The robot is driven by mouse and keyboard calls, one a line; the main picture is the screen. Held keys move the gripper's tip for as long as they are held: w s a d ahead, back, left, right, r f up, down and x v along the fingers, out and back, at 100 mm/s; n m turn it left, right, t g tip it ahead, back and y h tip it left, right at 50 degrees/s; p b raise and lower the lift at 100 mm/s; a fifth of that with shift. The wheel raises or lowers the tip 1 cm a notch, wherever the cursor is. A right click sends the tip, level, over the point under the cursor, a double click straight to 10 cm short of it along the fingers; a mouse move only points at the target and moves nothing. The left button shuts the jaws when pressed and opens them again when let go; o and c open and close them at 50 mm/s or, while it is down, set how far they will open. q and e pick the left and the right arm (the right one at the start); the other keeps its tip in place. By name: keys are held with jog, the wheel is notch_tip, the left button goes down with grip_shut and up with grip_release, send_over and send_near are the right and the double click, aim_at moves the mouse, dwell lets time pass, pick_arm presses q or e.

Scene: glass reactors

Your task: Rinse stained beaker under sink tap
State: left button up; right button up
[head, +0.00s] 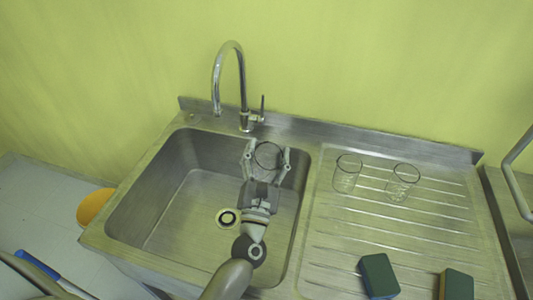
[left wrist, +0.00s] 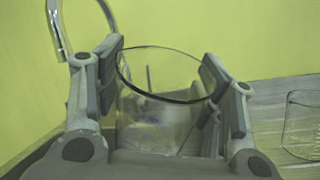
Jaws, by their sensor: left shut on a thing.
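My left gripper (head: 265,163) is shut on a clear glass beaker (head: 268,156) and holds it upright over the right part of the sink basin (head: 185,205). In the left wrist view the beaker (left wrist: 165,105) sits between the two finger pads, its dark rim on top; faint greyish marks show through the glass, but I cannot tell if they are stains. The chrome tap (head: 229,75) arches over the basin, its spout end to the left of the beaker and apart from it. No water stream shows. The tap lever (head: 262,107) stands upright. My right gripper is out of view.
Two clear beakers stand on the ribbed drainboard (head: 350,215): a left one (head: 347,173) and a right one (head: 402,182). An orange round thing (head: 95,207) is left of the sink. The left basin is clear.

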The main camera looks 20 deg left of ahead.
aim_at(257, 150)
pick_arm(q)
jog(key=shift+w+a+f, duration=0.1)
jog(key=shift+w+a, duration=0.15)
jog(key=shift+a, duration=0.25)
jog(key=shift+w+a+f, duration=0.15)
jog(key=shift+w+a, duration=0.15)
jog(key=shift+a, duration=0.2)
jog(key=shift+w+a+f, duration=0.1)
jog(key=shift+w+a, duration=0.2)
jog(key=shift+a, duration=0.2)
jog(key=w+a+f+b, duration=0.2)
jog(key=w+a+b, duration=0.2)
jog(key=a, duration=0.5)
jog(key=shift+w, duration=0.6)
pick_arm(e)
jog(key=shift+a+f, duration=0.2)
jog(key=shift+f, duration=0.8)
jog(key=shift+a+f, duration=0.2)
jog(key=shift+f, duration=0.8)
pick_arm(q)
jog(key=shift+a, duration=0.1)
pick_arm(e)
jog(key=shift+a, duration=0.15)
pick_arm(q)
jog(key=s+d, duration=0.4)
jog(key=d, duration=0.3)
jog(key=shift+p, duration=0.45)
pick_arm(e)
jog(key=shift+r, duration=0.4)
